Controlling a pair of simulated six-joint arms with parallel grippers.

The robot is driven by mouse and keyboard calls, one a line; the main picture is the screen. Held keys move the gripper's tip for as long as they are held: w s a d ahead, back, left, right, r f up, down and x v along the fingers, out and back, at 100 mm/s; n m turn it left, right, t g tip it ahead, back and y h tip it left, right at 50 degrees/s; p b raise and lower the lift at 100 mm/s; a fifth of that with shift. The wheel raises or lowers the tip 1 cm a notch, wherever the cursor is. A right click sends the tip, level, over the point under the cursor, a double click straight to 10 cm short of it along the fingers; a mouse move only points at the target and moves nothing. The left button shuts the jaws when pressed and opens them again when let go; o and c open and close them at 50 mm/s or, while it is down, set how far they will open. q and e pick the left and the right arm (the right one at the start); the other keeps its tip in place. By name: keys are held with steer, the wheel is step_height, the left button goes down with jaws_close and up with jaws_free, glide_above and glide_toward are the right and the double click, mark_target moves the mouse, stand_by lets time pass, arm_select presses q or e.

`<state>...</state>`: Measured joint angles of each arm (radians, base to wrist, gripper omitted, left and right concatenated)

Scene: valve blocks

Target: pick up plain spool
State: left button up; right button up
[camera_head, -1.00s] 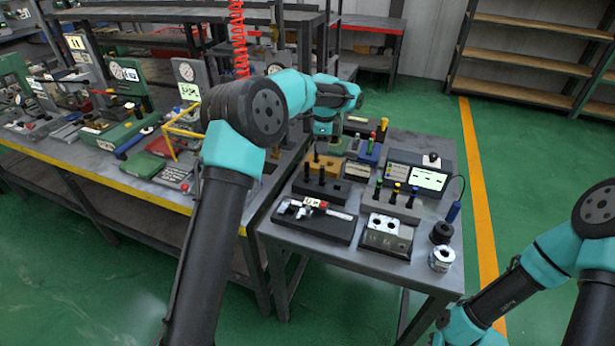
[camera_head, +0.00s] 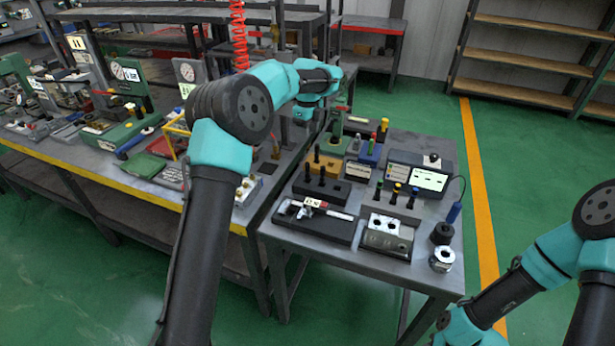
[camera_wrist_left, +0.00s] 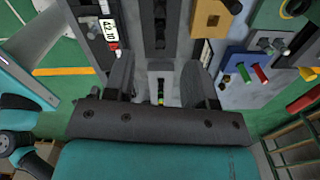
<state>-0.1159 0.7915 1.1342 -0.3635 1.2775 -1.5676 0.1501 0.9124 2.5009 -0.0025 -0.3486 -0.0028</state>
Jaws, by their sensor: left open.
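A black block (camera_head: 335,192) on the small table bears dark upright spools (camera_head: 321,176) with no coloured ring that I can make out. A grey block (camera_head: 375,214) beside it holds spools with coloured tops (camera_head: 396,190). I cannot tell for certain which one is the plain spool. My left gripper (camera_head: 303,117) is raised above the table's back left part, apart from the blocks; its fingers are hardly visible in the head view. In the left wrist view its fingers (camera_wrist_left: 160,88) are open, with a small yellow-green-marked piece visible between them. My right gripper is outside the frame.
A caliper (camera_head: 315,212) lies on a black base at the front. An orange block (camera_head: 352,168), a blue block (camera_head: 369,152) and a display box (camera_head: 428,180) stand behind.

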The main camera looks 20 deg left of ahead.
mark_target(308, 171)
arm_select(q)
step_height(308, 171, down, 12)
steer(key=shift+f, duration=0.15)
stand_by(0.7)
steer(key=shift+a+f, duration=0.15)
steer(key=shift+f, duration=2.45)
jaws_close()
